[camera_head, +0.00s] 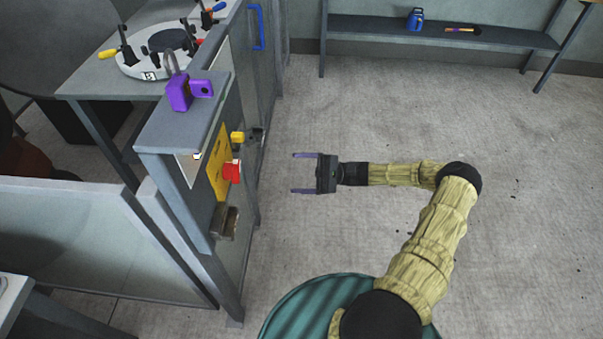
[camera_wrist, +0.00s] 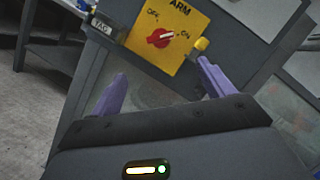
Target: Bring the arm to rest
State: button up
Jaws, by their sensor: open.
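My gripper (camera_head: 303,173) is open and empty in the head view, its two purple fingers pointing left toward the grey cabinet, with a gap of bare floor between. My arm, in a yellowish cover, reaches out bent over the floor. In the wrist view the fingers of my gripper (camera_wrist: 160,92) stand apart. Beyond them is a yellow panel (camera_wrist: 180,27) marked ARM, OFF and ON, with a red rotary switch (camera_wrist: 160,38). The red switch (camera_head: 231,172) and yellow panel (camera_head: 218,165) also show on the cabinet side in the head view.
A purple padlock (camera_head: 179,92) sits on top of the grey cabinet (camera_head: 185,133). A yellow knob (camera_head: 237,137) sticks out of its side. A table (camera_head: 95,83) with a round fixture stands behind. A low shelf (camera_head: 375,31) holds a blue container (camera_head: 415,19). The floor right of the arm is clear.

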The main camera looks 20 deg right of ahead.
dwell(0.3)
jog(key=s+a+n+g+h, duration=0.5)
jog(key=s+a+g+h, duration=0.15)
jog(key=s+h, duration=0.35)
jog(key=s+d+r+n+t+h, duration=0.2)
jog(key=s+d+r+t+h, duration=0.15)
jog(key=r+h, duration=0.3)
jog(key=s+d+r+n+t+h, duration=0.25)
jog(key=s+r+t+h, duration=0.2)
jog(key=r, duration=0.35)
notch_tip(320, 180, up, 13)
jog(key=p, duration=1.2)
jog(key=shift+w+a+f+p, duration=0.15)
jog(key=shift+a+f+p, duration=0.05)
jog(key=shift+a+p, duration=0.25)
